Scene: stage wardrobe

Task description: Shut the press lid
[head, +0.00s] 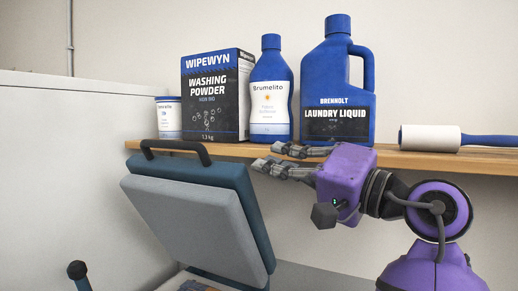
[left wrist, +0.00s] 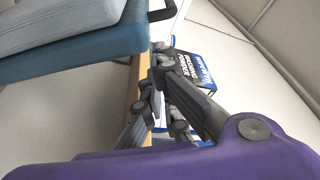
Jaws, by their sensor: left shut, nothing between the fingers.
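The press lid (head: 195,218) stands raised and tilted in the head view, a blue shell with a pale grey padded inner face and a black bar handle (head: 175,146) at its top edge. It also fills the upper left of the left wrist view (left wrist: 85,50). A sliver of the press base (head: 200,280) shows below it; most is out of frame. My left gripper (head: 268,157) is shut and empty, just right of the lid's upper edge, in front of the shelf. Its fingers also show in the left wrist view (left wrist: 160,75). My right gripper is not in view.
Behind runs a wooden shelf (head: 390,156) holding a small tub (head: 168,118), a washing powder box (head: 212,100), a softener bottle (head: 270,90), a laundry liquid jug (head: 325,90) and a lint roller (head: 430,138). A dark knob (head: 77,270) stands at lower left.

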